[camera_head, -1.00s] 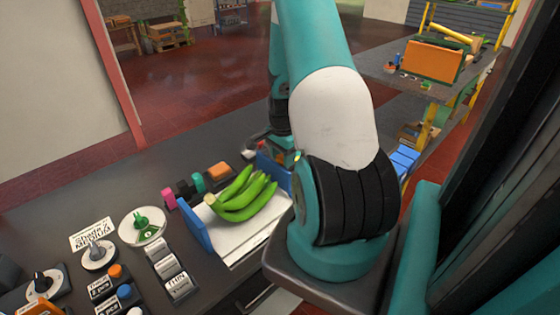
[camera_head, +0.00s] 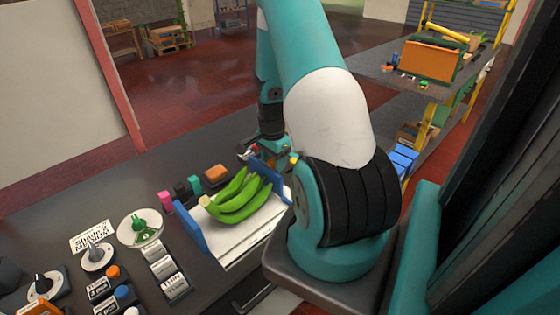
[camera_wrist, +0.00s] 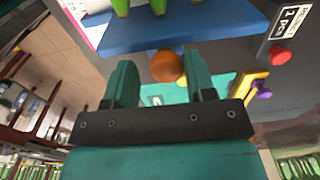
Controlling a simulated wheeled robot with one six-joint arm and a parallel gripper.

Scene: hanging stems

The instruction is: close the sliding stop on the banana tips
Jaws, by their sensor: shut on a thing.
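Green bananas (camera_head: 238,196) lie on a white tray (camera_head: 240,234) between a blue end board (camera_head: 190,231) at the left and a blue sliding stop (camera_head: 268,177) at the right. The stop stands close to the banana tips; I cannot tell whether they touch. In the wrist view the stop (camera_wrist: 185,32) crosses the top, with green tips (camera_wrist: 158,6) beyond it. My gripper (camera_wrist: 160,82) is just outside the stop, with its teal fingers either side of a round orange-brown knob (camera_wrist: 167,66), shut on it. In the head view my arm mostly hides the gripper.
A shelf with an orange crate (camera_head: 430,60) stands at the back right. Dark bench top is clear behind the blocks.

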